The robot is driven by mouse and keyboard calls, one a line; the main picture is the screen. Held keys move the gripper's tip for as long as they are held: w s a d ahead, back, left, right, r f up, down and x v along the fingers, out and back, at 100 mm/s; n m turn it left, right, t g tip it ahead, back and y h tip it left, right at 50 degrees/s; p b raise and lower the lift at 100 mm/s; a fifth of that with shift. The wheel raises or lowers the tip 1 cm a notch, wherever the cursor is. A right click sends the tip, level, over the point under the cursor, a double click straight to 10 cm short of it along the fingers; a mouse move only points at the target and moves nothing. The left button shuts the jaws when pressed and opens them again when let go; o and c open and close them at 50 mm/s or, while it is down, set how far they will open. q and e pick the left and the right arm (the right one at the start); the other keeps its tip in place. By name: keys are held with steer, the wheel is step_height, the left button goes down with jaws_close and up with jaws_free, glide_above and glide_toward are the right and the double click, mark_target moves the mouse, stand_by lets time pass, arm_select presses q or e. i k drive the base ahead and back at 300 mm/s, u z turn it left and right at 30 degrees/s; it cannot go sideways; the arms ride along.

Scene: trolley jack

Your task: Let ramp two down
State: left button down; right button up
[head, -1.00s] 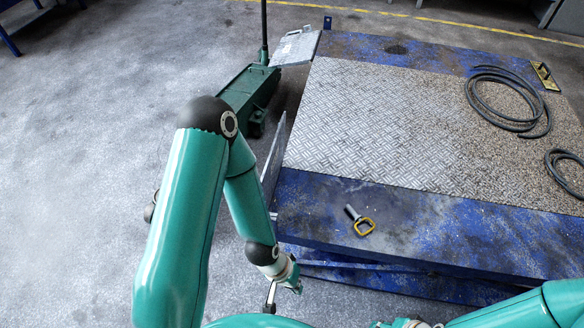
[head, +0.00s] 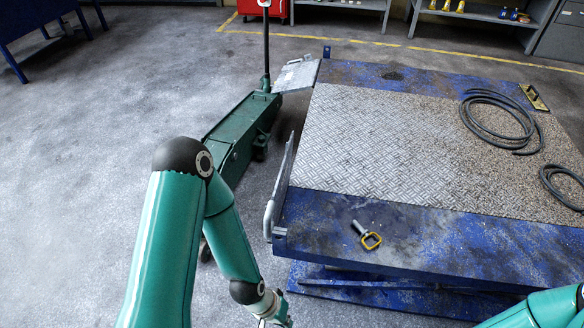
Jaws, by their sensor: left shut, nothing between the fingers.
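Two grey metal ramp flaps show on the left side of a blue lift platform (head: 400,225). The far ramp (head: 297,75) slopes outward at the far left corner. The near ramp (head: 281,185) is seen almost edge-on and stands steeply along the left edge, with a pale bar at its near end. I cannot read which one is ramp two. My left gripper (head: 274,320) is at the bottom edge of the picture, below and apart from the near ramp; it is shut and empty, its tips partly cut off. My right gripper is out of the picture.
A green trolley jack (head: 238,132) with a tall handle stands left of the platform. Hoses (head: 500,125) lie on the right. The floor at left is clear.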

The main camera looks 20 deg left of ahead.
mark_target(273, 210)
steer(key=i, duration=0.85)
steer(key=z, duration=0.05)
